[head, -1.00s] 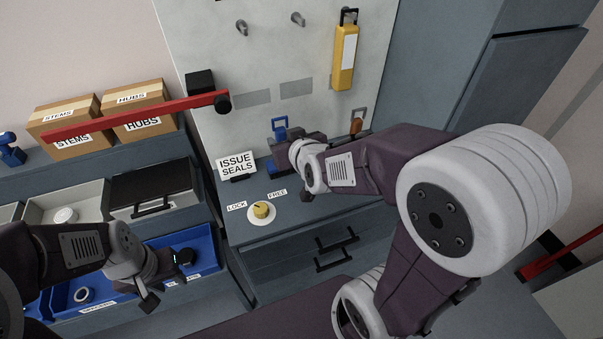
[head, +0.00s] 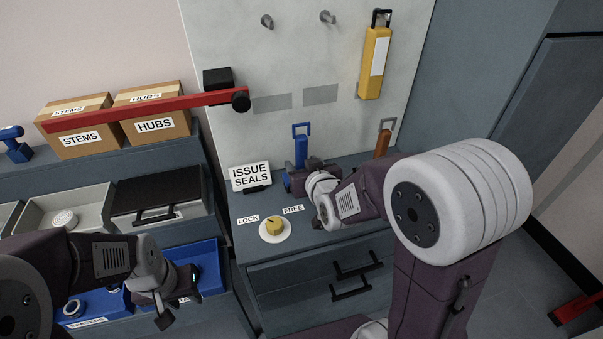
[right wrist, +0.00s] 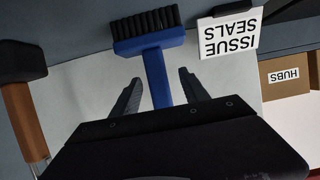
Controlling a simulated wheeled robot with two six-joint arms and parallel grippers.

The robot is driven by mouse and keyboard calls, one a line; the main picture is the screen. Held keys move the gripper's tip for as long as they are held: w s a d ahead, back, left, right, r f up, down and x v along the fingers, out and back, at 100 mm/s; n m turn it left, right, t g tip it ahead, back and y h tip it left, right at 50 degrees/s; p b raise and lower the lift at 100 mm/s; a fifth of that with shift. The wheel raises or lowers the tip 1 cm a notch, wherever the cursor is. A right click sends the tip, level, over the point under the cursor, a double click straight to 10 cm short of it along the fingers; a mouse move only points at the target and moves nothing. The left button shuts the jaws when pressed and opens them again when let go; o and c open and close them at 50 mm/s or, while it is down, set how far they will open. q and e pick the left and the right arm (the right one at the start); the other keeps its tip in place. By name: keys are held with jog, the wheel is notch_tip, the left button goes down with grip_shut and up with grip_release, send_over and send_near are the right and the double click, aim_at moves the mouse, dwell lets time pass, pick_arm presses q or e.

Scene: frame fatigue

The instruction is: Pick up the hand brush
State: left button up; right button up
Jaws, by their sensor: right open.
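The hand brush has a blue handle (head: 301,151) and stands upright at the back of the grey cabinet top, against the light panel. In the right wrist view its black bristles (right wrist: 147,22) and blue body show upside down. My right gripper (head: 299,177) is at the brush, low on its handle. In the right wrist view my right gripper's two fingers (right wrist: 158,90) are apart, with the blue handle between them and a gap on each side. My left gripper (head: 178,295) hangs over the blue bins at the lower left, with nothing visible in it.
A brown-handled tool (head: 383,144) stands right of the brush; it also shows in the right wrist view (right wrist: 24,120). An "ISSUE SEALS" sign (head: 250,176) stands to the left. A red bar (head: 150,108) crosses before the boxes.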

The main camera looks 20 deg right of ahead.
aim_at(298, 157)
jog(key=x, duration=0.5)
jog(key=shift+w+d, duration=0.1)
jog(key=shift+w, duration=0.15)
jog(key=shift+s+r, duration=0.1)
jog(key=shift+s, duration=0.05)
jog(key=c, duration=0.3)
grip_shut()
notch_tip(298, 157, up, 10)
jog(key=shift+r+p, duration=0.1)
jog(key=shift+p, duration=1.15)
jog(key=shift+c, duration=1.7)
grip_release()
jog(key=c, duration=0.4)
